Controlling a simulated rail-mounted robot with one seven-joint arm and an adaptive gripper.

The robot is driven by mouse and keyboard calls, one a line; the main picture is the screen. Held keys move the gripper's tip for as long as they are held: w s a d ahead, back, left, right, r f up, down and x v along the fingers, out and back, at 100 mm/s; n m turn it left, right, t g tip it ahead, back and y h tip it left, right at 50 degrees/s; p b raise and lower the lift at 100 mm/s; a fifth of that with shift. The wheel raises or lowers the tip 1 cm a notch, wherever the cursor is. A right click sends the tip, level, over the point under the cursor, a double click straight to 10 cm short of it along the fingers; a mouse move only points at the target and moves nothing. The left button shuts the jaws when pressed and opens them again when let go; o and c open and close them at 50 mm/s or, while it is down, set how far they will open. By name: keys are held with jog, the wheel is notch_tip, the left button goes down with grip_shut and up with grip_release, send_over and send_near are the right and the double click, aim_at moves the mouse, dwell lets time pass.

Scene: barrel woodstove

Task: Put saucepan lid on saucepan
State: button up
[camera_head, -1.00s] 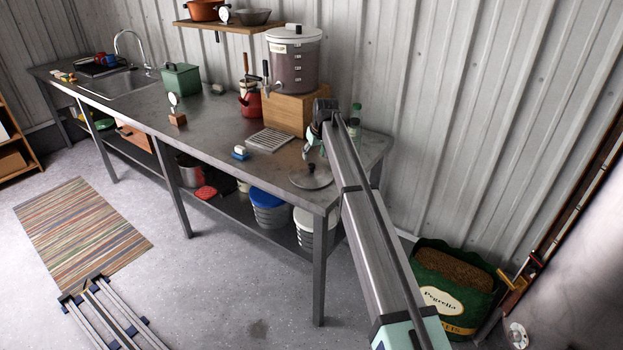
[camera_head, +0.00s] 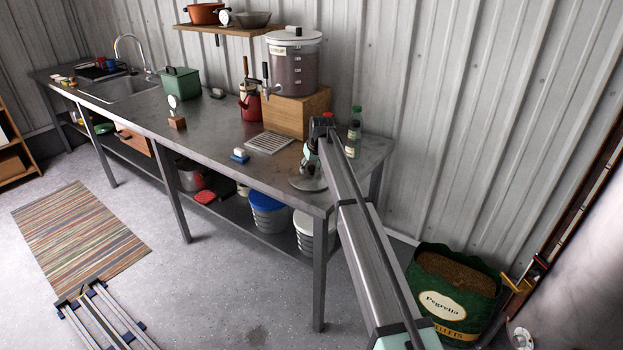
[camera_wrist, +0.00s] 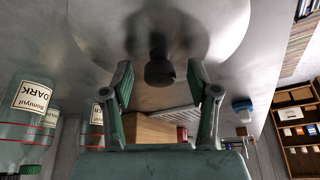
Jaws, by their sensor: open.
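The saucepan lid (camera_head: 299,183) lies flat near the right front corner of the metal counter. Its round surface (camera_wrist: 225,35) and dark knob (camera_wrist: 159,70) fill the top middle of the wrist view. My gripper (camera_head: 310,165) is above the lid and partly hides it in the head view. In the wrist view my gripper (camera_wrist: 160,80) is open, with one finger on each side of the knob and a gap to each. A steel pot (camera_head: 190,177), which looks like the saucepan, stands on the lower shelf under the counter, partly hidden by the counter.
Green bottles (camera_head: 353,140) stand close behind my gripper; they show large in the wrist view (camera_wrist: 30,125). A wooden box (camera_head: 290,110) carries a drink dispenser (camera_head: 292,65). Buckets (camera_head: 268,215) stand below.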

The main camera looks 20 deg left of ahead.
aim_at(312, 166)
grip_shut()
jog(key=shift+r, duration=0.25)
jog(key=shift+r, duration=0.35)
jog(key=shift+r+p, duration=0.35)
jog(key=shift+r, duration=0.15)
jog(key=shift+r+p, duration=0.8)
jog(key=shift+r, duration=1.65)
jog(key=shift+d, duration=0.1)
